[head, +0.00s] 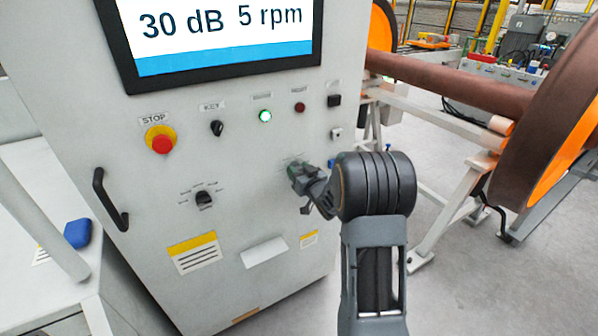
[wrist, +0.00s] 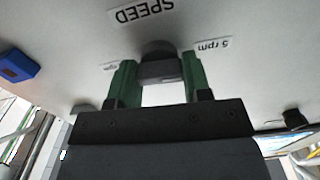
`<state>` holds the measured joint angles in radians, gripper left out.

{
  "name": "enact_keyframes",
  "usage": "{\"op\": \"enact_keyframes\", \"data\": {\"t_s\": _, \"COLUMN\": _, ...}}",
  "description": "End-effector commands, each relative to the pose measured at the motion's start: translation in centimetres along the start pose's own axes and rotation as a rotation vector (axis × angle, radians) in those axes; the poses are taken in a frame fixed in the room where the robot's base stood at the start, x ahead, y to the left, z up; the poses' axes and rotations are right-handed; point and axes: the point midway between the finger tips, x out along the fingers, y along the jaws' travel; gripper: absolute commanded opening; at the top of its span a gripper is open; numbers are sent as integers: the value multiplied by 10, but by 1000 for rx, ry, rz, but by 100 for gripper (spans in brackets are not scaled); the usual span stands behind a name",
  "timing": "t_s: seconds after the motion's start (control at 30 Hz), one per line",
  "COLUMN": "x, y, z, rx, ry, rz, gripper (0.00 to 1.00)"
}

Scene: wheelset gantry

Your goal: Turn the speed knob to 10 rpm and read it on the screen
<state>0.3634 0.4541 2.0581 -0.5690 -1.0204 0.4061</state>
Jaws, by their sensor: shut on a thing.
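The grey speed knob (wrist: 158,52) sits on the cabinet face under an upside-down SPEED label (wrist: 143,14) in the wrist view. My gripper (wrist: 159,76) has its two green fingers on either side of the knob and is shut on it. A "5 rpm" label (wrist: 213,45) is right of the knob; a label on the left (wrist: 108,66) is too small to read fully. In the head view my gripper (head: 298,174) is against the panel and hides the knob. The screen (head: 220,35) reads "30 dB" and "5 rpm".
The panel also carries a red STOP button (head: 160,140), a key switch (head: 217,128), a lit green lamp (head: 265,116), a second knob (head: 204,198) and a black handle (head: 110,199). A wheelset (head: 450,80) stands to the right, with open floor in front.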

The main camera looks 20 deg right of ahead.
Motion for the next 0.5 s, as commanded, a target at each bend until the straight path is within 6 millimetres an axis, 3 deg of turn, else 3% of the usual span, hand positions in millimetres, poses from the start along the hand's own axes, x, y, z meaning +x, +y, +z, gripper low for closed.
{"op": "enact_keyframes", "data": {"t_s": 0.5, "x": 0, "y": 0, "z": 0, "rx": 457, "ry": 0, "rz": -1, "gripper": 21}}
